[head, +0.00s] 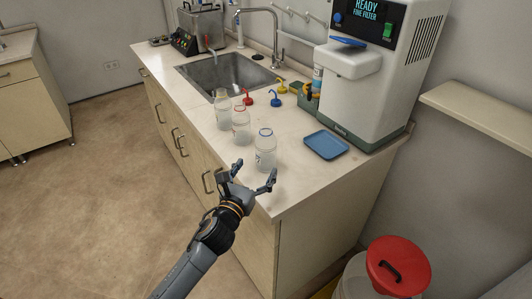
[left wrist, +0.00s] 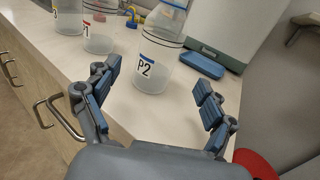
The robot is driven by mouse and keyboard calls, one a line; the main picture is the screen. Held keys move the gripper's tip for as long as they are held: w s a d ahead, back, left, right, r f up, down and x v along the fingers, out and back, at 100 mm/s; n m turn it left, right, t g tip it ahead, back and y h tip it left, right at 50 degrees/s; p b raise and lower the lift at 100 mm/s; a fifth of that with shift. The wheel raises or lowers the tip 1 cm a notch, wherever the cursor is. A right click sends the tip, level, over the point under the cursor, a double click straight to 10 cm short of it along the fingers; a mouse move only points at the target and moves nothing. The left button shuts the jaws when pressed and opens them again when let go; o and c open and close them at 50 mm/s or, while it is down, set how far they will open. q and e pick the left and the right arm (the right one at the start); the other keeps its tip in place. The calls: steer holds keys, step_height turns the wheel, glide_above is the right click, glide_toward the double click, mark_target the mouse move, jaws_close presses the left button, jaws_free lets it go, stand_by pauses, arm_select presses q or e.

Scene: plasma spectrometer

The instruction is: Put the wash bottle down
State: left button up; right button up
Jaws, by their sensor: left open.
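The nearest wash bottle (head: 265,152), clear with a blue neck band, stands upright on the counter near its front right corner. In the left wrist view the same bottle (left wrist: 158,60) carries a "P2" label, and its top is cut off. My left gripper (head: 254,176) is open and empty, at the counter's front edge, with its fingers pointing toward this bottle. The bottle stands beyond the fingertips, and I see no finger gripping it. Two similar bottles stand behind it, one with a red band (head: 241,127) and one with a yellow band (head: 223,108). My right gripper is not in view.
Blue (head: 275,99), red (head: 247,97) and yellow (head: 281,87) nozzle caps sit behind the bottles. A blue tray (head: 325,145) lies to the right, before a white machine (head: 375,85). A sink (head: 228,74) is farther back. A red-lidded bin (head: 398,265) stands at lower right.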

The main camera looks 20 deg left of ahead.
mark_target(262, 157)
arm_select(q)
steer(key=w, duration=0.4)
steer(key=w+p, duration=0.1)
steer(key=w, duration=0.3)
steer(key=shift+w+d, duration=0.2)
steer(key=shift+w, duration=0.05)
steer(key=c, duration=1.2)
steer(key=shift+r, duration=0.15)
steer(key=shift+c, duration=1.4)
